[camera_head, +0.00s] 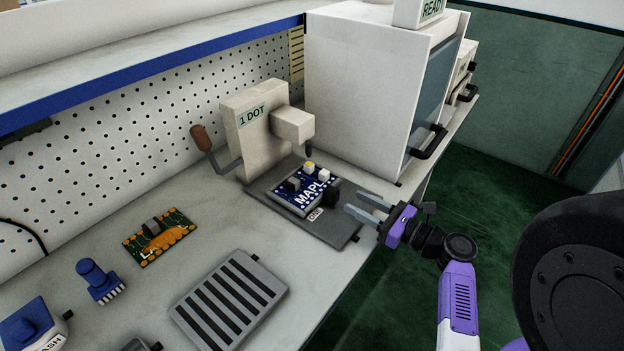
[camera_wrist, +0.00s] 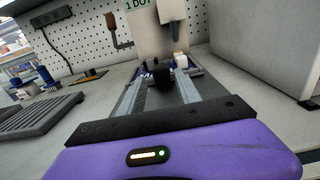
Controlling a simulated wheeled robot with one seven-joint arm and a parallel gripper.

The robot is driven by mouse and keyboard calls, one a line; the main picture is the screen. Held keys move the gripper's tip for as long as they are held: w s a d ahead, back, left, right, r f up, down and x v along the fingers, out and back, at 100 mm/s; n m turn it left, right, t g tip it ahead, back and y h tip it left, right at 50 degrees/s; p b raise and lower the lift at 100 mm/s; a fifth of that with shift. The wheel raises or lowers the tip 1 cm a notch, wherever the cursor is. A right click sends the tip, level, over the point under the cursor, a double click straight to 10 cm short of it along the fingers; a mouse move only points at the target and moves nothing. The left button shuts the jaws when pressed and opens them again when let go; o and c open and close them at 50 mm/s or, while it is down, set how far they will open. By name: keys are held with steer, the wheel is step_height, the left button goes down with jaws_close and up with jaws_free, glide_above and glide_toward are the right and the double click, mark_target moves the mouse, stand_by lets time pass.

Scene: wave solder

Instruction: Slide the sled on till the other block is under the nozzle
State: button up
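The sled, a blue board marked MAPL (camera_head: 306,203), sits on a dark grey base plate (camera_head: 343,232) with a black knob (camera_head: 331,195) on its near side. Two white blocks, one at the back (camera_head: 309,169) and one to the right (camera_head: 323,175), and a dark block (camera_head: 293,184) stand on it. The dispenser's dark nozzle (camera_head: 310,150) hangs over the sled's back edge, close to the back white block, which has a yellow top. My gripper (camera_head: 353,202) is open and empty, fingertips just short of the knob. In the wrist view the knob (camera_wrist: 161,78) shows between the fingers.
The dispenser marked 1 DOT (camera_head: 255,125) has a brown-handled lever (camera_head: 201,138) at left. A large white machine (camera_head: 355,80) stands behind to the right. A slotted grey tray (camera_head: 230,300), green-orange board (camera_head: 160,238) and blue-handled tool (camera_head: 97,280) lie to the left.

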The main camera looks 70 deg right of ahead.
steer(key=x, duration=1.2)
steer(key=shift+r, duration=0.1)
steer(key=shift+a, duration=0.1)
jaws_close()
steer(key=shift+w+p, duration=0.1)
steer(key=shift+p, duration=0.2)
stand_by(0.7)
